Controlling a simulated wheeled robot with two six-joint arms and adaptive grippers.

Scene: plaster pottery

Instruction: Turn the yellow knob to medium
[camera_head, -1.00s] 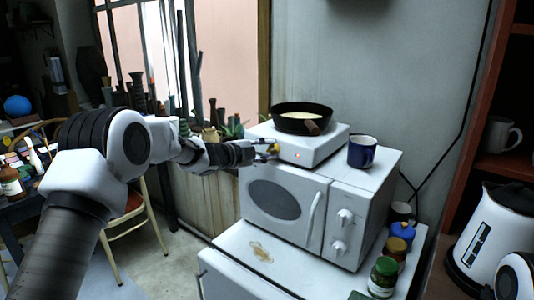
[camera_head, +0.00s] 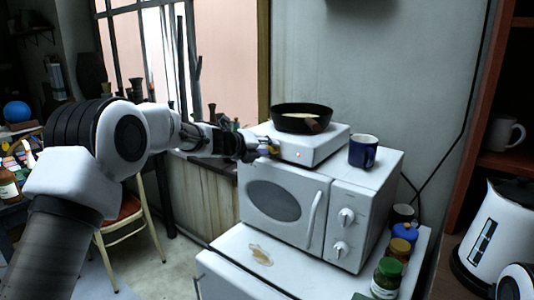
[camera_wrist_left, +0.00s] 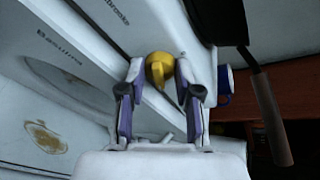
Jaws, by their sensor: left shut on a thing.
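The yellow knob (camera_wrist_left: 160,70) is on the front of a white hot plate (camera_head: 310,146) that stands on the microwave. In the left wrist view the knob sits between the fingers of my left gripper (camera_wrist_left: 163,80), which is shut on it. In the head view the left gripper (camera_head: 266,149) reaches the hot plate's front left from the left, and its fingers mostly hide the knob. The knob's markings cannot be read. My right gripper is not in view.
A dark frying pan (camera_head: 290,124) sits on the hot plate, its handle pointing forward. A blue mug (camera_head: 363,150) stands beside it on the white microwave (camera_head: 280,197). Jars (camera_head: 388,275) stand at the right, near a white kettle (camera_head: 500,240).

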